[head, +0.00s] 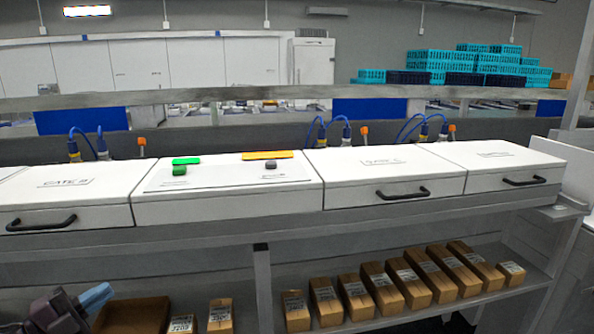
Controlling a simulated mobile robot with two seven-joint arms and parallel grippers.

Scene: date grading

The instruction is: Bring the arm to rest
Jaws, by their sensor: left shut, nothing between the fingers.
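My left gripper (97,298) shows at the lower left of the head view, low in front of the shelf. It is shut with nothing in it, its blue fingertips together and pointing right. It is apart from the white machine housings. My right gripper does not show.
White housings with black handles (402,193) run along the bench. One panel carries a green knob (180,171) and a grey knob (271,165). Several cardboard boxes (356,297) stand on the shelf below, and an open brown carton (132,316) sits beside my left gripper.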

